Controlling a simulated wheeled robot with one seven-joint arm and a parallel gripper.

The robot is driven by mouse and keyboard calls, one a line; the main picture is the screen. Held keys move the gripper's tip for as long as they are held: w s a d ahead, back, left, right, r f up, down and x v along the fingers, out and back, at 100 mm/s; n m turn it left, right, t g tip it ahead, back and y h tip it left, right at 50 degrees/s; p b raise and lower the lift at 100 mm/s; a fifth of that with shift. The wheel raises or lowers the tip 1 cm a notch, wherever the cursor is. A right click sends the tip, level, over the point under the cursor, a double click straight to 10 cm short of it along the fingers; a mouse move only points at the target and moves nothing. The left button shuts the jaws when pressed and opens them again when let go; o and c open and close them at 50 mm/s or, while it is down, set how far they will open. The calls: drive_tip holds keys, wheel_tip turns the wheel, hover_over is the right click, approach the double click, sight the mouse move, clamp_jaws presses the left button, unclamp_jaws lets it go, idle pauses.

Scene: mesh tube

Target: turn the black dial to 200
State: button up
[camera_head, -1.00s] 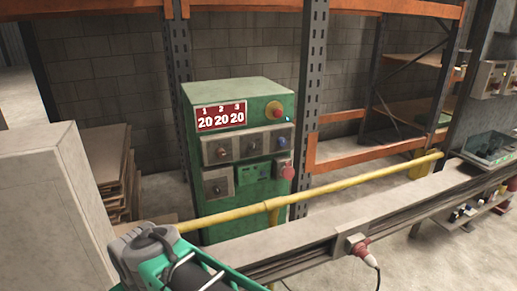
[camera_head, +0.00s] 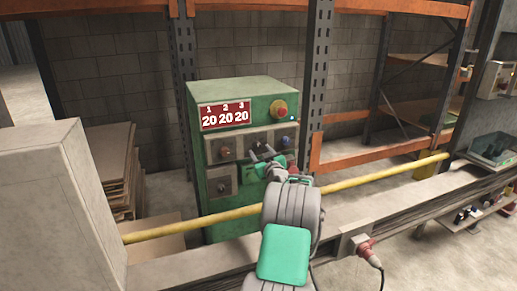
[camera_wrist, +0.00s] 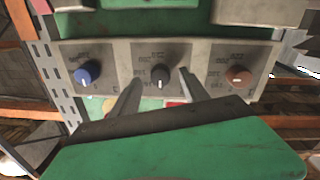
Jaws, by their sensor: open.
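The black dial (camera_wrist: 160,77) is the middle of three dials on a grey panel strip in the wrist view. Its white mark points down in that view, and labels around it appear upside down. My gripper (camera_wrist: 158,82) is open, with one finger on each side of the dial in the picture. I cannot tell whether the fingers touch it. In the head view my gripper (camera_head: 262,152) reaches the green machine (camera_head: 240,92) and hides the black dial. The red display (camera_head: 226,116) reads 20 under each of 1, 2 and 3.
A blue dial (camera_wrist: 88,72) and a reddish-brown dial (camera_wrist: 238,76) flank the black one. A red button on a yellow base (camera_head: 279,109) sits above. A yellow rail (camera_head: 220,218) and a grey beam (camera_head: 190,267) run in front of the machine. A rack post (camera_head: 316,75) stands close right.

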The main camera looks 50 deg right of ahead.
sight(257, 146)
drive_tip(key=shift+x, duration=1.45)
drive_tip(key=shift+c, duration=0.3)
clamp_jaws()
